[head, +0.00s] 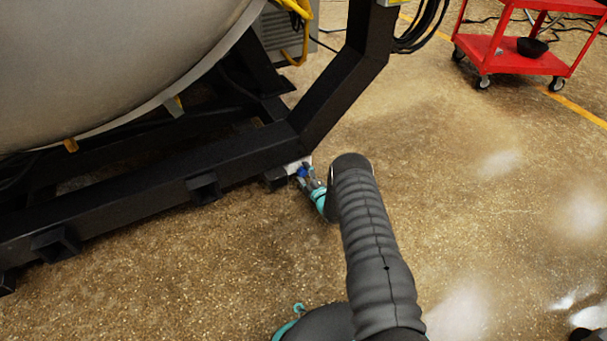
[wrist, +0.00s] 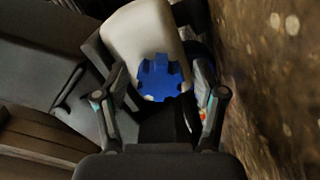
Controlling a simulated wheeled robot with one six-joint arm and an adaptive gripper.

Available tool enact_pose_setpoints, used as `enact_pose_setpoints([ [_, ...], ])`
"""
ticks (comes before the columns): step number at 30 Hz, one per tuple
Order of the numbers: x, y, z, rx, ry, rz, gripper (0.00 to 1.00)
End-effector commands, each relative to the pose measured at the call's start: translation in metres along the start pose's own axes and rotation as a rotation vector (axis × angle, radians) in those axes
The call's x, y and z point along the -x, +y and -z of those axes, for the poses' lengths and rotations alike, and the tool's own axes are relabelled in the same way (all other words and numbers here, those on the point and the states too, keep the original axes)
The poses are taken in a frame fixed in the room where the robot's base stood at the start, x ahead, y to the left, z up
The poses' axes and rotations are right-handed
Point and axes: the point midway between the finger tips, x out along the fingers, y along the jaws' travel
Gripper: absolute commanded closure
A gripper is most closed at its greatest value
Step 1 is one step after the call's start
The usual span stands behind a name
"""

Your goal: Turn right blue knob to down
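A blue knob (wrist: 162,78) with a notched rim sits on a pale block (wrist: 140,38) in the wrist view. In the head view the blue knob (head: 302,172) is small, low beside the black frame, at the end of my arm. My gripper (wrist: 160,98) has its two fingers spread apart, one on each side of the knob in the picture. The knob lies between or just beyond the fingertips; I cannot tell whether they touch it. In the head view my gripper (head: 311,181) is partly hidden by my arm.
A black steel frame (head: 240,158) carries a large grey cylinder (head: 100,60) at the left. A red cart (head: 510,62) stands at the back right. The speckled floor (head: 480,200) to the right is open. In the wrist view, dark frame parts (wrist: 50,65) lie left of the gripper.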

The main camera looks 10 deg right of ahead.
Motion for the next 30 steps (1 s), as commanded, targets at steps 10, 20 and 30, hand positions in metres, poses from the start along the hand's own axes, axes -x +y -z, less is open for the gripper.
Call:
enact_pose_setpoints([
  [10,0.004,0.000,0.000,0.000,0.000,0.001,0.29],
  [20,0.057,0.000,-0.001,-0.002,-0.003,0.002,0.29],
  [30,0.111,-0.001,0.000,-0.001,-0.001,0.002,0.29],
])
